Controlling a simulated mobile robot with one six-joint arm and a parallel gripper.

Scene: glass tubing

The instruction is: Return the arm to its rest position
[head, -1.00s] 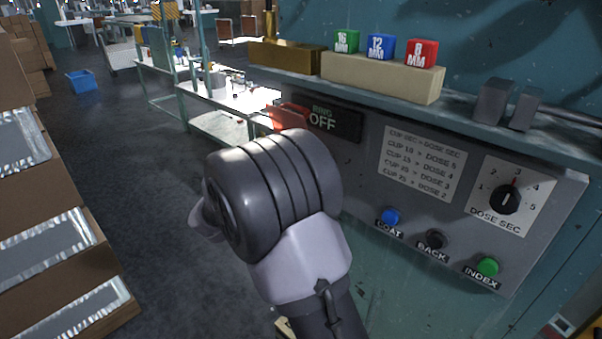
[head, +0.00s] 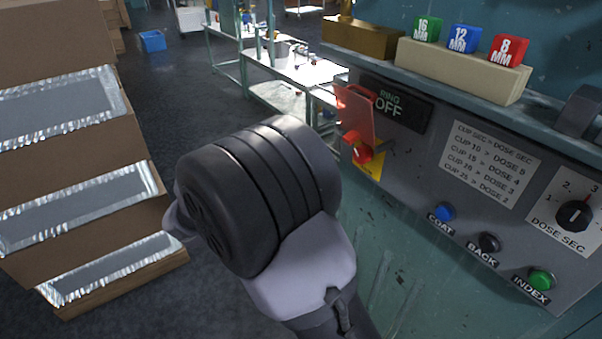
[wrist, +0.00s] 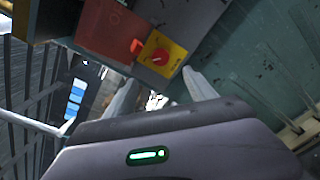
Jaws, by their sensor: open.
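My arm (head: 262,205) is bent in front of the control panel in the head view, with its rounded dark wrist joint toward the left. The fingers are hidden behind it there. In the wrist view my gripper (wrist: 160,94) is open, its two pale fingers spread apart with nothing seen held between them. Beyond the fingertips is a red knob on a yellow plate (wrist: 161,56), beside a red flap (wrist: 112,30). I cannot tell from these views how far the fingers are from the knob.
The grey control panel (head: 412,170) carries an OFF display (head: 392,103), buttons and a dose dial (head: 574,214). Colored size blocks (head: 462,40) sit on the ledge above. Stacked cardboard boxes (head: 75,155) stand at the left. Dark open floor (head: 185,95) lies between boxes and panel.

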